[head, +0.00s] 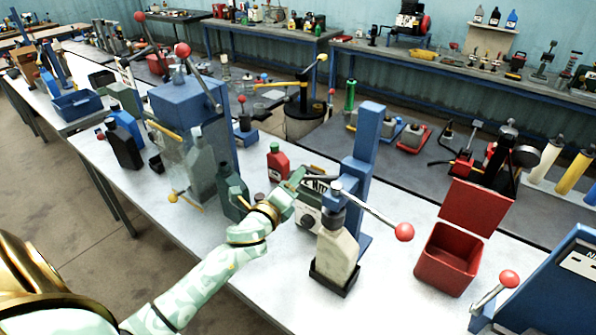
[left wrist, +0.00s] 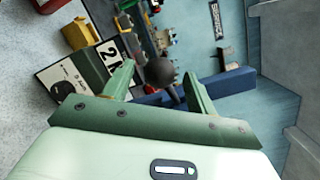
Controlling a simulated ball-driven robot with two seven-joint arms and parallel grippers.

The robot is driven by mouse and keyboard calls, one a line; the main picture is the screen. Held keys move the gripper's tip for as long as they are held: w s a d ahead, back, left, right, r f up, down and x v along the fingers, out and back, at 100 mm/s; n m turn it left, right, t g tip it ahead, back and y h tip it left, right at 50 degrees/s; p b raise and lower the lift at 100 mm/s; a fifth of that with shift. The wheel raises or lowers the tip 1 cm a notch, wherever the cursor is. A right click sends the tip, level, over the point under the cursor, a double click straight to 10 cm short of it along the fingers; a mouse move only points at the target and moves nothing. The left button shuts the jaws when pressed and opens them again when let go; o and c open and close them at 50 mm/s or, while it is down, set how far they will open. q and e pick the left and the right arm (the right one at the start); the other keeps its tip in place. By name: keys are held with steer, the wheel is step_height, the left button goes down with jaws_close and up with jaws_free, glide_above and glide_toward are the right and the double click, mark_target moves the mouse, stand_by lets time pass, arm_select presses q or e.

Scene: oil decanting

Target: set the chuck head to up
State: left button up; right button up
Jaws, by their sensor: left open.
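A blue capping press (head: 368,150) stands on the white bench. Its grey chuck head (head: 332,212) sits low over a cream bottle (head: 337,256), at or very near its top; I cannot tell if they touch. A lever with a red ball (head: 404,232) slants down to the right from the press. My left gripper (head: 297,181) is just left of the press, beside a white plate with a dial (head: 308,215). In the left wrist view its green fingers (left wrist: 160,82) are apart, with a dark rounded part (left wrist: 161,71) beyond the gap. My right gripper is out of view.
A red open box (head: 448,262) stands right of the press. Behind my left arm are a red bottle (head: 278,162) and a dark green bottle (head: 232,192). A larger blue machine (head: 185,105) stands further left. The bench front beside the cream bottle is clear.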

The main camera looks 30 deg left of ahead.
arm_select(q)
steer(key=w, duration=0.4)
steer(key=shift+w+a, duration=0.25)
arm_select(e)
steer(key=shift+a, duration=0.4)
arm_select(q)
jaws_close()
step_height(320, 180, up, 12)
steer(key=p, duration=1)
steer(key=shift+f+p, duration=0.15)
steer(key=shift+p, duration=0.25)
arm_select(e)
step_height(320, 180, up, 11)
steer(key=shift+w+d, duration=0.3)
arm_select(q)
steer(key=shift+w+a, duration=0.1)
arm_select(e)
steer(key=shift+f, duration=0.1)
arm_select(q)
jaws_free()
steer(key=shift+f, duration=0.1)
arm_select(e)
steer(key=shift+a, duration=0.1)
